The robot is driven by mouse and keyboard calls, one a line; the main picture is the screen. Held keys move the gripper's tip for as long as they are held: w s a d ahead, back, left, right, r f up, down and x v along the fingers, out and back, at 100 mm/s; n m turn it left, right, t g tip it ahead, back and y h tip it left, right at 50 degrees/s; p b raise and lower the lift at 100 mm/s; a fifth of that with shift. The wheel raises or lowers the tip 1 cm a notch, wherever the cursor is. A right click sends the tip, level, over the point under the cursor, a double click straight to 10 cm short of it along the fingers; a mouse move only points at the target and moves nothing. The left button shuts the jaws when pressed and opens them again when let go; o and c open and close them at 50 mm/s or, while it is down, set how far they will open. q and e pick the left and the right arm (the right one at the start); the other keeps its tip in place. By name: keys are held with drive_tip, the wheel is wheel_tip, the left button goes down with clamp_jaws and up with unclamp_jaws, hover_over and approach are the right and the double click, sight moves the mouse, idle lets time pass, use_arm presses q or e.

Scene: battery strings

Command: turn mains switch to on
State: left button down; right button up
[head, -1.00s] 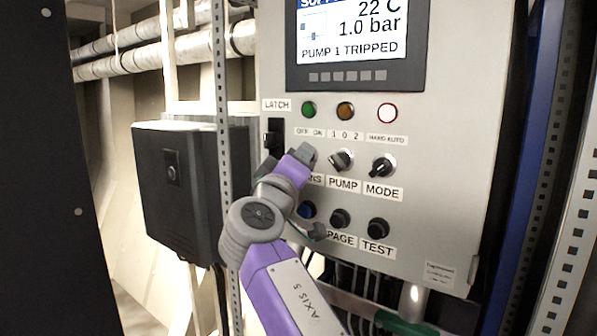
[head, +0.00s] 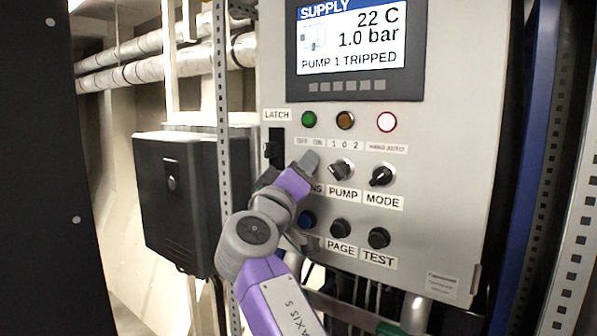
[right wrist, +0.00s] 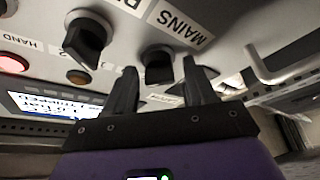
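The mains switch is a black rotary knob (right wrist: 159,66) under the MAINS label (right wrist: 180,27) in the right wrist view. Its pointer setting cannot be read. In the head view it is hidden behind my right gripper (head: 290,168), and only the end of its label (head: 316,189) shows. In the right wrist view my right gripper (right wrist: 161,72) is open, with its two dark fingers apart. The mains knob appears in the gap between the fingertips; contact cannot be told. My left gripper is not in view.
The pump knob (head: 341,170) and mode knob (head: 381,176) are close to the right of the gripper. A black latch (head: 273,148) is just left. Buttons sit below, lamps and a "PUMP 1 TRIPPED" screen (head: 351,40) above. A perforated upright (head: 223,130) stands left of the panel.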

drive_tip(key=shift+s, duration=0.15)
drive_tip(key=shift+b+v, duration=2.35)
drive_tip(key=shift+v, duration=1.3)
